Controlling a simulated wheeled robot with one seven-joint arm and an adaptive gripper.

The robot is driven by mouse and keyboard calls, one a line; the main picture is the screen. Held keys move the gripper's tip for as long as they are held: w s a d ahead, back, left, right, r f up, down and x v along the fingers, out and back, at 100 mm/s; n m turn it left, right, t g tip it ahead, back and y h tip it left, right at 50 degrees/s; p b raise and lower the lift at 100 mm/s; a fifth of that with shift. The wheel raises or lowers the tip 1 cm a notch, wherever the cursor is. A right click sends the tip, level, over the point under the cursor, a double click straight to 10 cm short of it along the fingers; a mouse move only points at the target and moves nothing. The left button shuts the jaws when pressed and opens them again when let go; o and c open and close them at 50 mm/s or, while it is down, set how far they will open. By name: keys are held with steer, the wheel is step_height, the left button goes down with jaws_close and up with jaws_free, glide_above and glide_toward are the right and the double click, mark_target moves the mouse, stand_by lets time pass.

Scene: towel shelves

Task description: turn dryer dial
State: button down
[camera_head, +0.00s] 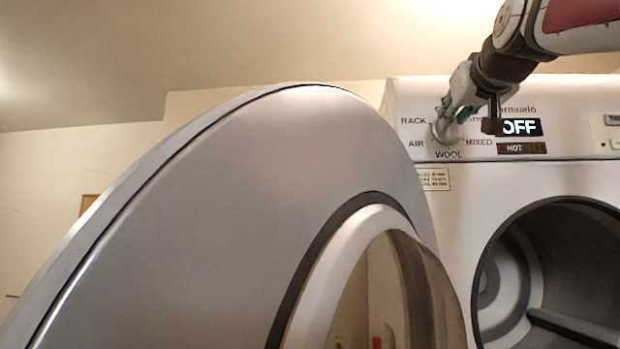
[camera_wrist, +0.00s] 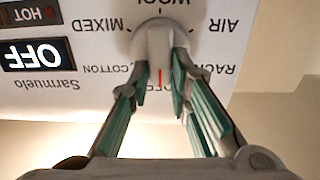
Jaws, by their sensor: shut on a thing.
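The dryer dial (camera_wrist: 153,40) is a round, light grey knob with a raised grip. In the wrist view it sits among the printed words MIXED, WOOL, AIR, RACK and COTTON, with a red mark pointing at a partly covered word. My gripper (camera_wrist: 163,58) has its green-padded fingers closed on either side of the raised grip. In the head view the dial (camera_head: 440,133) is partly covered by my gripper (camera_head: 448,114) at the dryer panel's left side. The dryer (camera_head: 455,215) is white, and its display (camera_head: 521,127) reads OFF.
The large round dryer door (camera_head: 220,200) stands open and fills the left and middle of the head view. The dark drum opening (camera_head: 570,255) is at lower right. A HOT label (camera_head: 522,148) sits below the display. Plain walls lie behind.

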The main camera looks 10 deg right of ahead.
mark_target(454, 133)
steer(key=m, duration=0.3)
steer(key=shift+d+m, duration=0.25)
steer(key=shift+m, duration=0.15)
steer(key=m, duration=0.4)
steer(key=shift+s+d+f+m, duration=0.15)
steer(key=shift+d+f+m, duration=0.05)
steer(key=shift+m, duration=0.1)
step_height(454, 133, down, 2)
steer(key=m+p, duration=0.3)
steer(key=m, duration=1.7)
steer(key=m+p, duration=0.1)
steer(key=m, duration=0.1)
steer(key=shift+a+f+m, duration=0.15)
steer(key=shift+f+m, duration=0.05)
steer(key=shift+m, duration=0.1)
steer(key=m, duration=0.1)
steer(key=m+p, duration=0.1)
steer(key=m, duration=0.2)
steer(key=shift+w+a+f+m, duration=0.1)
steer(key=shift+w+a+m, duration=0.1)
steer(key=shift+a+m, duration=0.1)
